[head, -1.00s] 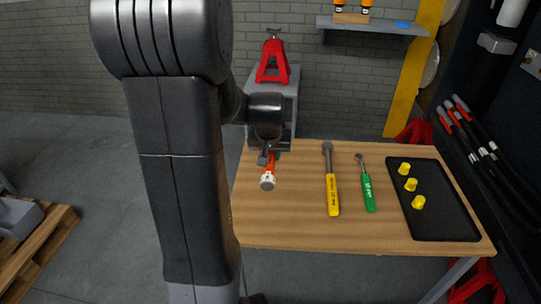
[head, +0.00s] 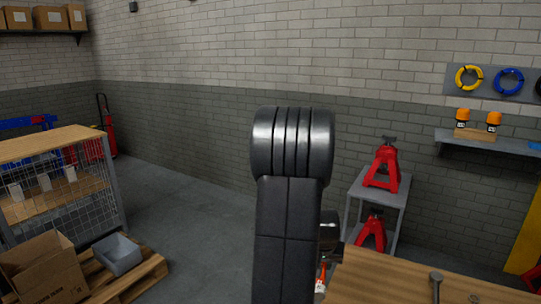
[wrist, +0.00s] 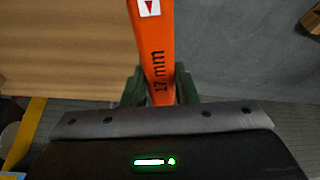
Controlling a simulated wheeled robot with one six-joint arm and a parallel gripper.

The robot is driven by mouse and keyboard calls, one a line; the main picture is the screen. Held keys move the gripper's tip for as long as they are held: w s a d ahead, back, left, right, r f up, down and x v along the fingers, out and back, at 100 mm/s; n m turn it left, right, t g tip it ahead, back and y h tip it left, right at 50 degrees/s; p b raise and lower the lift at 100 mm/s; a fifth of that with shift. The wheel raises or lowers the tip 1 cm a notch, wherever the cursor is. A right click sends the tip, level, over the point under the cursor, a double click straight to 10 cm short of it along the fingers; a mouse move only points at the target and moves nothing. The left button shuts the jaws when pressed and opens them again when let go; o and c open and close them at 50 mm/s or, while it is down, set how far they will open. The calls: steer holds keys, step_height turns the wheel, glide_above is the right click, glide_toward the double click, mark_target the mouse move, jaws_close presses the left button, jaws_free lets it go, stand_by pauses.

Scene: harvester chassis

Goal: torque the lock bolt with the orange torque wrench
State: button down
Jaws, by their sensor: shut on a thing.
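The orange torque wrench (wrist: 155,45) runs up through the wrist view, with "17 mm" printed in black and a white label with a red mark. My gripper (wrist: 160,88) is shut on it, with a green finger on each side of the handle. In the head view a small orange and white part of the wrench (head: 321,272) shows beside my arm, left of the table's edge. My arm hides most of the gripper and the wrench there. The lock bolt is not in view.
The wooden table (head: 390,278) is at the lower right, with a grey tool head (head: 437,279) on it. A grey stand (head: 378,196) holds red jack stands (head: 383,166) behind. A pallet (head: 145,280) with boxes and a mesh cage (head: 80,205) stand left. Open floor lies between.

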steer(key=w+a+f+n+p, duration=0.1)
steer(key=w+a+f, duration=0.1)
steer(key=a, duration=0.6)
steer(key=w+a+f+n+y+p, duration=0.1)
steer(key=w+a+f+n, duration=0.1)
steer(key=a, duration=0.6)
steer(key=shift+w+f, duration=0.2)
steer(key=shift+f, duration=0.15)
steer(key=shift+r, duration=0.1)
